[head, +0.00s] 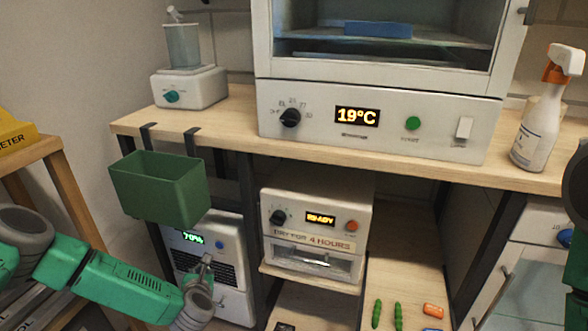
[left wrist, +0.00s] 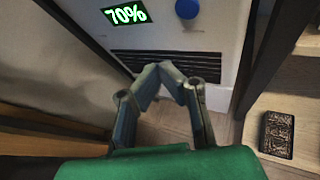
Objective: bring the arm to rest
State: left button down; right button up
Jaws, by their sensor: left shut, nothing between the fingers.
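My left arm comes in from the left in the head view. Its gripper (head: 206,262) is in front of the white unit with the green 70% display (head: 192,238), below the green bin. In the left wrist view the two fingers (left wrist: 162,75) meet at their tips with nothing between them. The unit's dark vent slots (left wrist: 170,62) and blue button (left wrist: 188,9) are beyond the fingers. I cannot tell whether the fingers touch the unit. Part of my right arm shows at the right edge, but its gripper is out of view.
The green bin (head: 158,190) hangs from the bench's front edge (head: 230,138) above my left gripper. A cabinet showing 19°C (head: 375,133) and a spray bottle (head: 540,115) stand on the bench. A wooden stand (head: 62,185) is at left. A dark patterned block (left wrist: 277,134) lies on a shelf.

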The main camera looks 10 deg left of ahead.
pick_arm(q)
jog(key=s+d+r+m+g+h+p, duration=0.1)
jog(key=s+d+m+g+h+p, duration=0.2)
jog(key=s+d+m, duration=0.65)
jog(key=s+d+r+m+g+h+p, duration=0.1)
jog(key=s+d+m+g+h+p, duration=0.15)
jog(key=s+d+m+h, duration=0.7)
jog(key=s+a+r+m+g+y+p, duration=0.2)
jog(key=s+a+m, duration=0.3)
jog(key=s+m, duration=0.3)
jog(key=s+a+r+m+g+y+p, duration=0.3)
jog(key=s+m, duration=0.6)
jog(key=m, duration=0.3)
notch_tip(320, 180, up, 2)
jog(key=shift+a+r+g+y, duration=0.1)
jog(key=shift+a+g+y, duration=0.35)
jog(key=shift+a+y, duration=0.45)
jog(key=shift+d, duration=0.1)
